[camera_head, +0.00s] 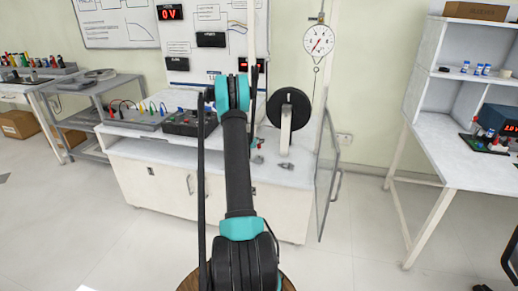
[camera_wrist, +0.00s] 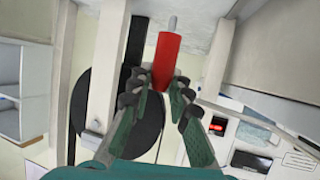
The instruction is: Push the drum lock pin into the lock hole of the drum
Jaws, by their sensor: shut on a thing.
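The black drum (camera_head: 301,105) stands upright on its white post (camera_head: 286,135) at the right of the bench in the head view. In the wrist view, the drum (camera_wrist: 135,142) is at the left, partly behind the post (camera_wrist: 103,80). My gripper (camera_wrist: 158,88) is shut on the red handle of the lock pin (camera_wrist: 165,58). I cannot make out the lock hole. In the head view, my arm hides most of my gripper.
The white bench (camera_head: 165,150) carries a dark instrument box (camera_head: 188,122) left of my arm. A round dial gauge (camera_head: 318,40) hangs above the drum's right. A clear panel (camera_head: 327,175) stands at the bench's right end. Small grey parts (camera_head: 257,160) lie near the post.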

